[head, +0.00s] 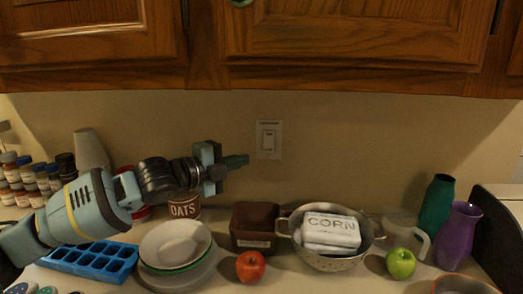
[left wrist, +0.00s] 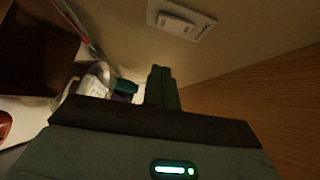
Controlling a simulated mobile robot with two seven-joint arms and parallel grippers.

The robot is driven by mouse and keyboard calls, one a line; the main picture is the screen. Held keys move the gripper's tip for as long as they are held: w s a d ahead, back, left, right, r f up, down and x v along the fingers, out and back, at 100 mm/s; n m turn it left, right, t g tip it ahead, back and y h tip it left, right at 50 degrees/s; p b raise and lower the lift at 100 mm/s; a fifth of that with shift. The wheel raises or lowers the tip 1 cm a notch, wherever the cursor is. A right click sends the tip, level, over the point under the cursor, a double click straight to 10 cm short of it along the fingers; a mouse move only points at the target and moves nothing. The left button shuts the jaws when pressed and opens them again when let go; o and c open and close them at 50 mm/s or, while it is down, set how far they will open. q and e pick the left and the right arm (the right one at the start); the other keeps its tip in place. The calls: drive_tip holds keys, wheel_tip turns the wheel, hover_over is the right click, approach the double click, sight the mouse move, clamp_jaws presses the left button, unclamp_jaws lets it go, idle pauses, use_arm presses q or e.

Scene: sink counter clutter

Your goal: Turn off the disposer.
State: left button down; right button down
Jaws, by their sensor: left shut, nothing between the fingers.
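The disposer switch (head: 268,139) is a white wall plate with a rocker, set in the beige wall below the wooden cabinets. A small label sits at its top, too small to read. The plate also shows at the top of the left wrist view (left wrist: 181,20). My left gripper (head: 246,159) is shut and empty. Its fingertips are just left of the plate and a little below its middle, and they look apart from it. In the left wrist view the closed fingers (left wrist: 161,80) point along the wall. My right gripper is not in view.
Cabinets (head: 355,35) hang above. The wall around the switch is clear.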

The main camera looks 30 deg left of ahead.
use_arm(q)
approach(273, 149)
drive_tip(key=w+d, duration=0.2)
drive_tip(key=d, duration=0.2)
drive_tip(key=w, duration=0.1)
drive_tip(key=w+a, duration=0.1)
drive_tip(key=w, duration=0.1)
drive_tip(key=shift+w+a+f, duration=0.1)
drive_tip(key=shift+a+f, duration=0.1)
drive_tip(key=shift+a, duration=0.2)
drive_tip(key=shift+w, duration=0.15)
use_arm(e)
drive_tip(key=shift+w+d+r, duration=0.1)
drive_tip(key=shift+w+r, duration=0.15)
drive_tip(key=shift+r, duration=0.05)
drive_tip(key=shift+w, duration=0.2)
use_arm(q)
drive_tip(key=shift+w+a+f, duration=0.2)
drive_tip(key=shift+w+f, duration=0.1)
drive_tip(key=shift+f, duration=0.15)
drive_tip(key=shift+s+r, duration=0.15)
drive_tip(key=shift+r, duration=0.15)
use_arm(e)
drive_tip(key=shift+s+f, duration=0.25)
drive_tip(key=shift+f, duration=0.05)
use_arm(q)
drive_tip(key=shift+d, duration=0.1)
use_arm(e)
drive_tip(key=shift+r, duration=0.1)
